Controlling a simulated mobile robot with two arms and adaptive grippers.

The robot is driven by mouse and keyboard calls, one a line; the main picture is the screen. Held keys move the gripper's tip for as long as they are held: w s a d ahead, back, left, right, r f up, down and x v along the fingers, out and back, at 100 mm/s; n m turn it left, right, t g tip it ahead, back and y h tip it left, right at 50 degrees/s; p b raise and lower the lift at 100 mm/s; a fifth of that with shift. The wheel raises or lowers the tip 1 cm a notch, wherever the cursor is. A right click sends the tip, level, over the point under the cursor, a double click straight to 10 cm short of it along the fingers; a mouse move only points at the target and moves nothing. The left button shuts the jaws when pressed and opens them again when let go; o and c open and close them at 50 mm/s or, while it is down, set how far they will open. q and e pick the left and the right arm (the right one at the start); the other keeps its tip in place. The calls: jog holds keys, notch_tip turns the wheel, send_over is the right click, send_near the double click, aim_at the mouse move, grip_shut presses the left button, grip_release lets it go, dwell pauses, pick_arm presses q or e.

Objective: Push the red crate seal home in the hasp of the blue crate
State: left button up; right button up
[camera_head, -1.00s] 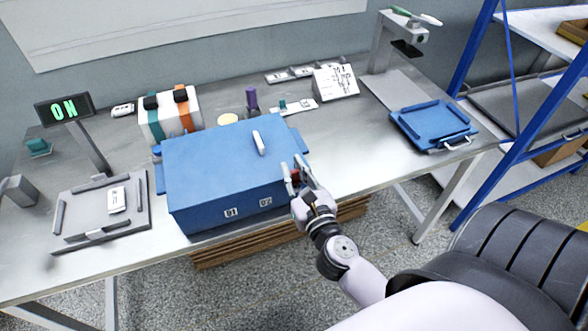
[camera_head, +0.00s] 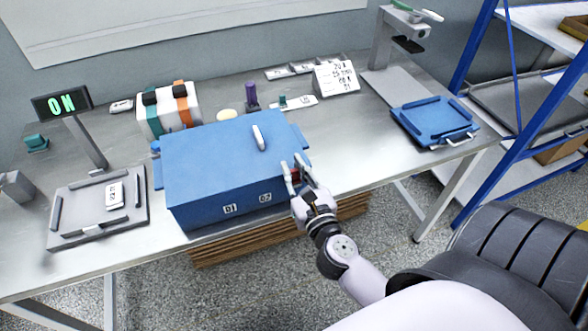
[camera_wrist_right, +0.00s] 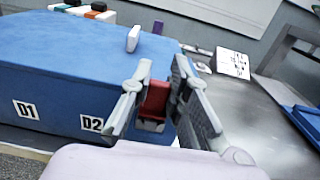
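The blue crate (camera_head: 215,165) stands closed on the bench, with a pale handle on its lid and labels D1 and D2 on its front. It also shows in the right wrist view (camera_wrist_right: 70,65). The red crate seal (camera_wrist_right: 154,101) is at the crate's right end, between the fingers of my right gripper (camera_wrist_right: 162,95). Both fingers lie close along its sides, and the gripper looks shut on it. In the head view the seal (camera_head: 295,174) is mostly covered by the fingers. The hasp is hidden, so how deep the seal sits cannot be told. My left gripper is out of view.
A grey tray (camera_head: 75,232) with a white device lies left of the crate. The lit ON display (camera_head: 62,104), a striped white case (camera_head: 170,110) and a purple-topped item (camera_head: 250,97) stand behind. A blue tray (camera_head: 435,122) lies right. Bare bench (camera_head: 365,135) lies between.

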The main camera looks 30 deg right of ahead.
jog(key=o, duration=0.5)
jog(key=shift+f, duration=0.25)
jog(key=shift+s, duration=0.15)
jog(key=v, duration=1.1)
jog(key=shift+s+a+r, duration=0.2)
jog(key=shift+s+a, duration=0.1)
jog(key=shift+s, duration=0.05)
jog(key=shift+o, duration=0.3)
jog(key=o, duration=1.2)
jog(key=shift+r, duration=0.1)
